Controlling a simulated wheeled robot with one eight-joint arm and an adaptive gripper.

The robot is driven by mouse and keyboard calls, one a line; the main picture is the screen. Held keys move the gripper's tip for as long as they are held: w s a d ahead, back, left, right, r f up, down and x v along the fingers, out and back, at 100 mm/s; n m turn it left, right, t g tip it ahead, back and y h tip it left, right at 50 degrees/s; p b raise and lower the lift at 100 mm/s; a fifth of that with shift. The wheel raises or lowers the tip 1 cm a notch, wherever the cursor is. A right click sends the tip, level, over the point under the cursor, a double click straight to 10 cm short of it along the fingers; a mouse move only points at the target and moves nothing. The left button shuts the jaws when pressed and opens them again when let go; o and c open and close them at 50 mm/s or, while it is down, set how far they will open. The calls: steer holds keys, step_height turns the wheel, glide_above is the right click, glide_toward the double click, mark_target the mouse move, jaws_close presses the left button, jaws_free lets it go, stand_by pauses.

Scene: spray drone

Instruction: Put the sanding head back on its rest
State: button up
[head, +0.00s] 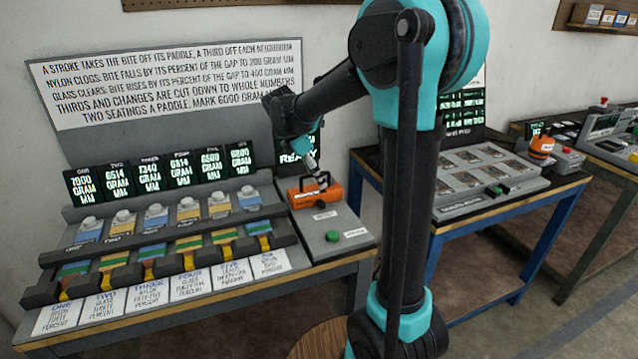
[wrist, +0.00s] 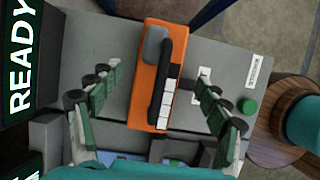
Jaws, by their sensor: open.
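The sanding head (head: 316,194) is an orange block with a black bar handle. It sits on the grey panel (head: 345,222) at the right end of the left bench. In the wrist view the sanding head (wrist: 150,88) lies between my fingers, with a grey pad and several white segments on top. My gripper (head: 316,172) is just above it in the head view. In the wrist view my gripper (wrist: 153,85) is open, one finger on each side with gaps, and holds nothing. I cannot make out a separate rest under or beside the sanding head.
A green button (head: 333,236) and small white labels are on the panel near the sanding head. Rows of coloured paddles (head: 190,242) fill the bench to the left. A dark display reading READY (wrist: 20,65) stands close by. Another bench (head: 490,185) is at right.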

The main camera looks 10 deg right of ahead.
steer(key=v, duration=0.8)
steer(key=shift+r, duration=0.15)
